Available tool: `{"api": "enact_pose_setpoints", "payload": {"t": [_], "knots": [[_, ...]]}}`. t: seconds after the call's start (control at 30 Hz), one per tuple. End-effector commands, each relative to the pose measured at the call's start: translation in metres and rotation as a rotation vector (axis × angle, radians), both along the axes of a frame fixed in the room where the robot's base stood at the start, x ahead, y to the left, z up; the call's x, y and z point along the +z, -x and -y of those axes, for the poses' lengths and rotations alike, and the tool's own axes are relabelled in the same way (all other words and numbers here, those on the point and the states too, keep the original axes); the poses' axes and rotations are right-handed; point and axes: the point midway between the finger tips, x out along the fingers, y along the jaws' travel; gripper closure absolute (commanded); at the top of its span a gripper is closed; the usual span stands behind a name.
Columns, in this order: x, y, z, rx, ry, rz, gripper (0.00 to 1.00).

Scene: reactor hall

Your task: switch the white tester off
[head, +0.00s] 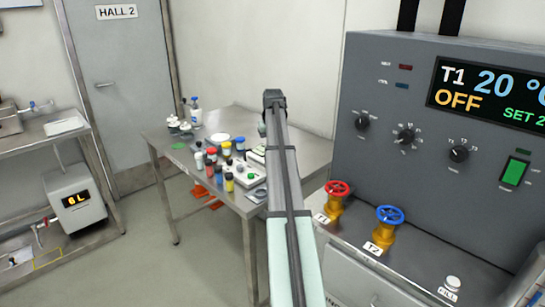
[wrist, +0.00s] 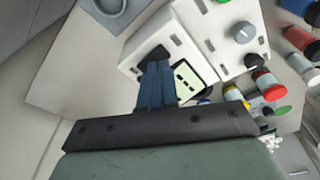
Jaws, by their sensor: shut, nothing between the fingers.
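A white boxy device with a round grey knob (wrist: 243,32) shows in the wrist view. Beside it is a second white casing (wrist: 152,38) with a dark recess and a pale panel with dark marks (wrist: 186,80). I cannot tell which of these is the tester, or whether they are one unit. My gripper (wrist: 156,72) is shut and empty, its dark blue fingers over the second casing and hiding part of it; contact cannot be told. In the head view a white device (head: 247,176) lies on the steel table, partly behind my arm, and the fingers cannot be made out.
Several coloured-cap bottles (head: 212,160) crowd the steel table (head: 180,150) left of the white device. A grey control cabinet (head: 430,130) with knobs and a lit display stands at right, behind a red valve wheel (head: 337,188) and a blue one (head: 390,214). A shelf (head: 55,130) stands at left.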

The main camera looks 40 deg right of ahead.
Motion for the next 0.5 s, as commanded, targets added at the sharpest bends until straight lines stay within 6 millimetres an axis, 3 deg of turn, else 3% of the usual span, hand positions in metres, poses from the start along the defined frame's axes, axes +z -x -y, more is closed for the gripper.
{"api": "enact_pose_setpoints", "payload": {"t": [0.5], "knots": [[0.035, 0.0, 0.0, 0.0, 0.001, 0.001, 1.0]]}}
